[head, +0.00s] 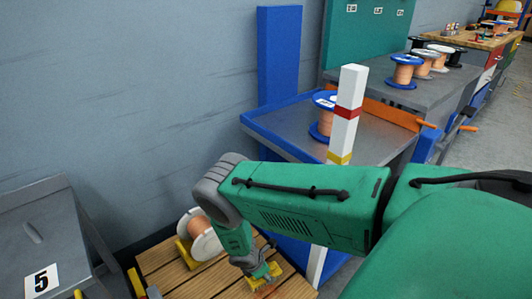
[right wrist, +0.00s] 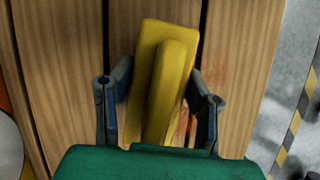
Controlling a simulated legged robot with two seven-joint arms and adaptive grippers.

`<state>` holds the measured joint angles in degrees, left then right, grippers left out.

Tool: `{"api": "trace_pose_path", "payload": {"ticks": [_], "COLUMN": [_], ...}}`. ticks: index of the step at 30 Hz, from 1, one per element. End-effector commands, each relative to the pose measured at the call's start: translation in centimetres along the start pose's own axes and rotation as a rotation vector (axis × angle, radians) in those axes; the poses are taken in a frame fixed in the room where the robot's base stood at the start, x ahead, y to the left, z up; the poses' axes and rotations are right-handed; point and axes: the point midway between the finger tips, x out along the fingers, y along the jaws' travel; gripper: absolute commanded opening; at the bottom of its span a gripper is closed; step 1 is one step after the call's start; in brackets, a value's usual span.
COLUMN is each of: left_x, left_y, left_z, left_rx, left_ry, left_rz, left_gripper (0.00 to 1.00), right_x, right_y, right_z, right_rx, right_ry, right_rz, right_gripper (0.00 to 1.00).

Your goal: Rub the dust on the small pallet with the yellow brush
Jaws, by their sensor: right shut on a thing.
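The small pallet (head: 162,264) has brown wooden slats and lies low at the bottom middle of the head view. Its slats (right wrist: 70,60) fill most of the right wrist view. My right gripper (head: 262,275) is over the pallet's front part. In the right wrist view my gripper (right wrist: 160,100) is shut on the yellow brush (right wrist: 150,45), one finger on each side of its raised handle. The brush lies flat against or just above the slats; I cannot tell if it touches. Reddish dust (right wrist: 216,78) shows on the wood right of the brush. My left gripper is not in view.
A spool (head: 200,236) of copper wire with white flanges sits on yellow supports at the pallet's back. A grey stand (head: 40,235) marked 5 is at the left. A blue-edged table (head: 285,125) and a striped post (head: 346,115) stand behind my arm.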

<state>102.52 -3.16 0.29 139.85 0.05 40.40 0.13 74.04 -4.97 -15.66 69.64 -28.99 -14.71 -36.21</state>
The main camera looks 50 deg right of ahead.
Motion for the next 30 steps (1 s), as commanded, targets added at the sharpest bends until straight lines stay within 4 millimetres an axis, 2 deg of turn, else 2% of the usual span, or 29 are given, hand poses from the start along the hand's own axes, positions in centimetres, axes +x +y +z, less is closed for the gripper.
{"api": "trace_pose_path", "payload": {"ticks": [2, 3, 4, 21, 30], "left_x": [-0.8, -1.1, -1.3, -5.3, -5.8], "left_y": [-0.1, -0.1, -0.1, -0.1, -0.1], "left_z": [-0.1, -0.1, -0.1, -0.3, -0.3], "left_rx": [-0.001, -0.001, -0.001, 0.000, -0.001], "left_ry": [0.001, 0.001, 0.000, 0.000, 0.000], "left_rz": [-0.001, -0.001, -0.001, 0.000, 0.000], "left_gripper": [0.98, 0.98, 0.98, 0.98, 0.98], "right_x": [-0.5, -1.8, -2.1, -6.5, -7.0], "right_y": [0.0, 0.1, 0.0, -0.1, -0.2], "right_z": [0.3, 0.9, 1.1, 3.2, 3.5], "right_rx": [0.001, 0.003, 0.003, 0.010, 0.011], "right_ry": [0.001, 0.001, 0.002, 0.002, 0.004], "right_rz": [-0.001, 0.001, 0.000, -0.004, -0.005], "right_gripper": [0.01, 0.01, 0.01, 0.01, 0.01]}}
